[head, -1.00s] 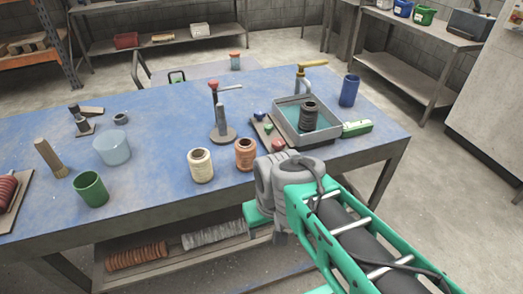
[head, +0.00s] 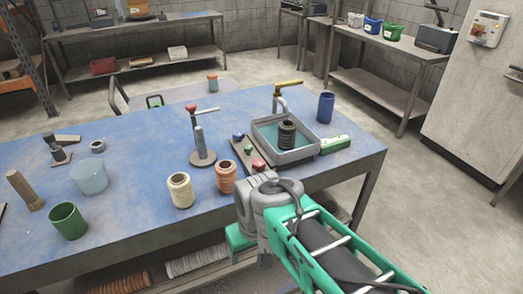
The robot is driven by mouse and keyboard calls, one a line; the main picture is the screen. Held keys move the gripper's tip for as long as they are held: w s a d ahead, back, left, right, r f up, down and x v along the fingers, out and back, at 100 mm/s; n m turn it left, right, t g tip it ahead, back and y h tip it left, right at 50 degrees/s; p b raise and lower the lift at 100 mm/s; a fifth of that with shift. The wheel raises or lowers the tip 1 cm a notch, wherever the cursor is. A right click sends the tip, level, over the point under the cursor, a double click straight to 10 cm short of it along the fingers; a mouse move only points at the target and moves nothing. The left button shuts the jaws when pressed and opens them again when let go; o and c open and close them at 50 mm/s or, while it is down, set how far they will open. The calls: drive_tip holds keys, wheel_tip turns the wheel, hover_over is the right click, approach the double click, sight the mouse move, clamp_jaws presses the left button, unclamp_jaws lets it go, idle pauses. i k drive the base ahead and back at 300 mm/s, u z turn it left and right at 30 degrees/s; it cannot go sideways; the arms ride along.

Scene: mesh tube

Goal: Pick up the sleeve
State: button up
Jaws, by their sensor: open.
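Several short round tube-like pieces are on the blue table (head: 130,190), and I cannot tell which is the sleeve. A cream ribbed one (head: 180,191) and an orange-brown one (head: 226,177) stand side by side near the front edge. A dark ribbed one (head: 287,133) stands upright in the grey tray (head: 262,148) under a tap. My arm reaches in from the lower right, its grey joint in front of the table's front edge, right of the orange-brown piece. My gripper's fingers do not show.
A red-topped post (head: 200,150) stands behind the cream piece. A green cup (head: 68,221), a clear cup (head: 90,177) and a brush (head: 25,190) are at the left.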

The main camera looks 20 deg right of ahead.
sight(287, 129)
drive_tip(key=u, duration=1)
drive_tip(key=k, duration=0.6)
drive_tip(key=u, duration=0.05)
